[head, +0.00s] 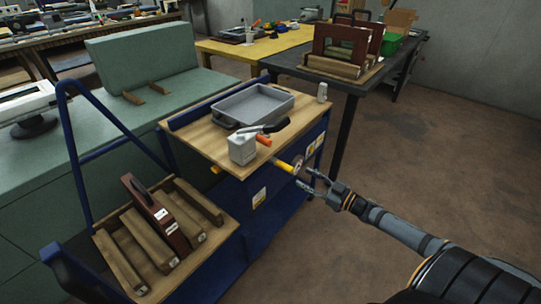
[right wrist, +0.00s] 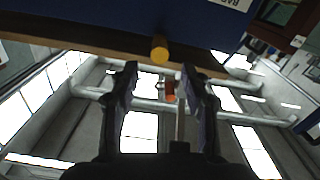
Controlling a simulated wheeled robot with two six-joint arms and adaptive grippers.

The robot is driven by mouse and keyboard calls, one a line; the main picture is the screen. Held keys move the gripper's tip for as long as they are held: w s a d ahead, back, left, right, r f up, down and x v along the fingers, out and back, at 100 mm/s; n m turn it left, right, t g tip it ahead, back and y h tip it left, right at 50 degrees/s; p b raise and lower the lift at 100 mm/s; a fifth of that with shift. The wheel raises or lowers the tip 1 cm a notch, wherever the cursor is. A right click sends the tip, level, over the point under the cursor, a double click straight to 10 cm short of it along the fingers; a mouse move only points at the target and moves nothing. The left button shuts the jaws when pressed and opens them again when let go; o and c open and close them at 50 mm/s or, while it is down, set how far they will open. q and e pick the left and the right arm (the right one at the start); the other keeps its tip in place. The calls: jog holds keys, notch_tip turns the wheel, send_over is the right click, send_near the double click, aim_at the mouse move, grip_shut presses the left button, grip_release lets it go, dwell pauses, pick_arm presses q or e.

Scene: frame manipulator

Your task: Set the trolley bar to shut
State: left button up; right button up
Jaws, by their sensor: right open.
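The blue trolley (head: 242,215) with a wooden top stands in the middle of the head view. A yellow bar (head: 283,167) sticks out from its front side just under the top edge, beside a greyish round disc (head: 299,163). In the right wrist view a yellow round bar end (right wrist: 159,48) shows at the wooden edge, ahead of my fingers. My right gripper (head: 309,181) is open and empty, close to the right of the bar and apart from it. It also shows in the wrist view (right wrist: 163,88). Whether the bar is shut cannot be told. My left gripper is not in view.
A grey tray (head: 252,106), a white canister (head: 242,149) and a black-and-orange tool (head: 265,137) are on the trolley top. A wooden rack (head: 125,248) holds a dark red frame (head: 158,215) at left. A dark table (head: 290,64) stands behind. Floor at right is clear.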

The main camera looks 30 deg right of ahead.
jog(key=b, duration=0.3)
send_near(278, 163)
jog(key=w+f, duration=0.1)
jog(key=w, duration=0.1)
jog(key=b+x, duration=0.1)
jog(key=x, duration=0.3)
jog(key=shift+w+a+r, duration=0.1)
jog(key=shift+w, duration=0.25)
jog(key=shift+w+a, duration=0.2)
jog(key=shift+w, duration=0.2)
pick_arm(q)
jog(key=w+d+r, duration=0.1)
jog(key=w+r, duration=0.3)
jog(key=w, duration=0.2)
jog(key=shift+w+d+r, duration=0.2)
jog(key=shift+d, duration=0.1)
pick_arm(e)
jog(key=shift+c, duration=0.2)
grip_shut()
